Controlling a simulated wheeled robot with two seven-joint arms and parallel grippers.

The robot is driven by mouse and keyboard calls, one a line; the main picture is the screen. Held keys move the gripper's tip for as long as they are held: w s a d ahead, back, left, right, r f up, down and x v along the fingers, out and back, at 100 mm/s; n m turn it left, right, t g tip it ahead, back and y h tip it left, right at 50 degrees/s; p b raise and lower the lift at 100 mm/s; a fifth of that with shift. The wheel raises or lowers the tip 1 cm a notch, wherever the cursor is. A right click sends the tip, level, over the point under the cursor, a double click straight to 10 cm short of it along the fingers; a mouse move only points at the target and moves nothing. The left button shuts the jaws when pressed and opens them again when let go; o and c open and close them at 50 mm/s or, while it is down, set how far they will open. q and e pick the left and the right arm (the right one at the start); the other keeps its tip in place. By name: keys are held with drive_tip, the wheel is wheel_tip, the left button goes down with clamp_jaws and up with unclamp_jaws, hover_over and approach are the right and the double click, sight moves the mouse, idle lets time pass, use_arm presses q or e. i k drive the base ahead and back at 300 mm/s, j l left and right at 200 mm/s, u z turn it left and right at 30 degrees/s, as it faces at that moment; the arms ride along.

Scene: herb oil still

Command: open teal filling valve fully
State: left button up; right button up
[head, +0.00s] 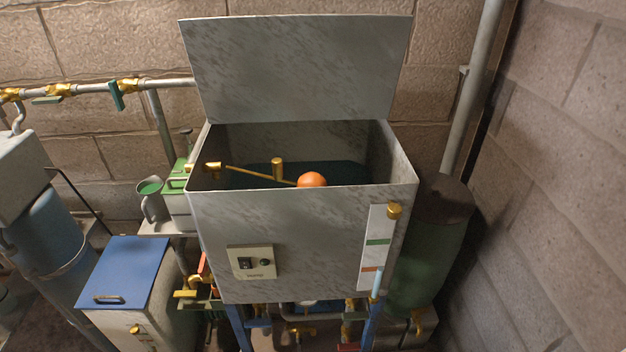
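A teal valve lever (117,95) sits on the brass valve body (128,84) of the grey wall pipe (165,84) at the upper left. The lever hangs down and slants across the pipe's line rather than lying along it. The pipe runs right, towards the open grey tank (300,240). Inside the tank an orange float ball (312,180) is on a brass rod (250,174), with dark water behind it. Neither of my grippers is in view, and nothing touches the teal lever.
Another brass valve (58,89) with a dark green lever is further left on the pipe. The tank's lid (295,70) stands raised. A green watering can (150,200), a blue-lidded box (125,270) and a blue cylinder (50,235) stand below and left. Several valves crowd under the tank.

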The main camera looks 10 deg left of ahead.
sight(117, 94)
drive_tip(key=u, duration=1.5)
